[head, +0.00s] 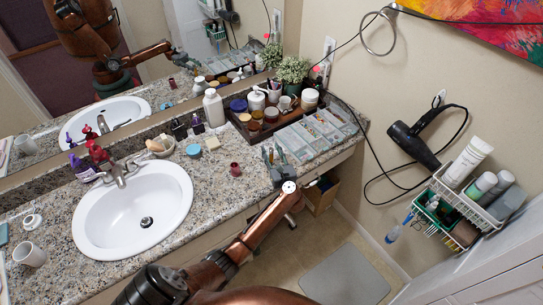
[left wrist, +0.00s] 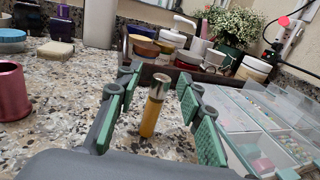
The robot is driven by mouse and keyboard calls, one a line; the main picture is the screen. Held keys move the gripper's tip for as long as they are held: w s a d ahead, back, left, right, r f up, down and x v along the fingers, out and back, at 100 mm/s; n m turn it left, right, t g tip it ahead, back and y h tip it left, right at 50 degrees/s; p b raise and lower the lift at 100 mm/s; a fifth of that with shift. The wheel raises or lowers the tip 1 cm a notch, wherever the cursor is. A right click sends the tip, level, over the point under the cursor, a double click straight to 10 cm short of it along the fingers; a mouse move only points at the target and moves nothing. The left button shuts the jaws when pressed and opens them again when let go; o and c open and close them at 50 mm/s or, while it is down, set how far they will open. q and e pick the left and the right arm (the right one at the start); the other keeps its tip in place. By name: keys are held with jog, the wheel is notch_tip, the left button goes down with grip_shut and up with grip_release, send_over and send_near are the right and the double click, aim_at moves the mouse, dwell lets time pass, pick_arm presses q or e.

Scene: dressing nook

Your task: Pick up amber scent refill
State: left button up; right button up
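The amber scent refill (left wrist: 152,112) is a small yellow-amber vial with a silver cap. In the left wrist view it stands upright on the speckled stone counter, between my left gripper's fingers. My left gripper (left wrist: 160,115) is open, its green finger pads spread on both sides of the refill, with a gap showing on each side. In the head view my left gripper (head: 272,156) is low over the counter near its front edge, and its fingers largely hide the refill. My right gripper is not in view.
Clear-lidded boxes (left wrist: 265,125) sit close to the right of my left gripper. Behind is a dark tray (head: 237,120) of jars and a plant (head: 292,70). A dark pink cup (head: 234,169) stands to the left, and a sink (head: 132,210) lies farther left.

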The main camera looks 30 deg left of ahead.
pick_arm(q)
jog(key=shift+c, duration=0.7)
grip_shut()
jog(key=shift+r, duration=0.1)
